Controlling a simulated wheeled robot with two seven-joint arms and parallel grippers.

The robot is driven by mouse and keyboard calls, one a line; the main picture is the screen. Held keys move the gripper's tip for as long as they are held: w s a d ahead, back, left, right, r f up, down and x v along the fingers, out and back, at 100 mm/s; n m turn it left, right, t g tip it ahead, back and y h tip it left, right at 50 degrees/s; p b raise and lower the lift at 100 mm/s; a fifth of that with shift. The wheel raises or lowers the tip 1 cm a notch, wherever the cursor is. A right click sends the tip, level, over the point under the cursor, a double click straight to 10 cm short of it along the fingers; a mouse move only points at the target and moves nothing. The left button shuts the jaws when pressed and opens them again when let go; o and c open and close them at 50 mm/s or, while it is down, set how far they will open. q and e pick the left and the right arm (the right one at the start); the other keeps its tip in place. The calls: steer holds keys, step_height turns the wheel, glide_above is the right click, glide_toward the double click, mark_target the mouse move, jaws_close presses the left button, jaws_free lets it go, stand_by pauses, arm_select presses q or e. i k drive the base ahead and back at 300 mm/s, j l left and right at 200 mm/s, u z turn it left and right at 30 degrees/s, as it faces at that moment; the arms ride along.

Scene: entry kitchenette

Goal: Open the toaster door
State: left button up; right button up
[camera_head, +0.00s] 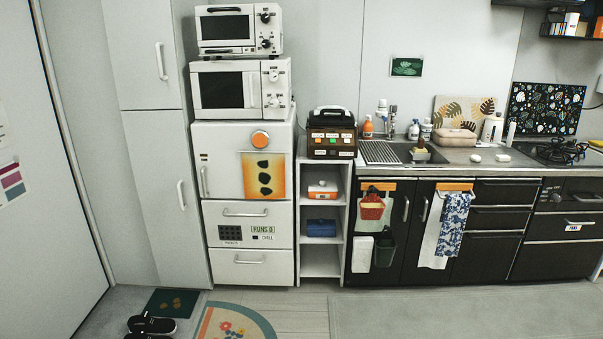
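A small white toaster oven (239,30) stands at the top of a stack of appliances left of the middle. Its door (226,29) has a dark window and looks shut, with a dark horizontal handle (224,9) along the top edge. Dark knobs (265,17) sit on the panel at its right. It rests on a larger white microwave (241,89), whose door also looks shut. Neither of my grippers shows in the head view.
The microwave stands on a white fridge (224,167). A tall white cabinet (162,174) is close on the left, and a shelf (320,261) with a dark brown appliance (331,134) is on the right.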

mark_target(217, 25)
steer(key=i, duration=1.4)
steer(key=i+u, duration=0.1)
steer(key=i, duration=0.65)
steer(key=i+l+u, duration=0.15)
steer(key=i, duration=0.65)
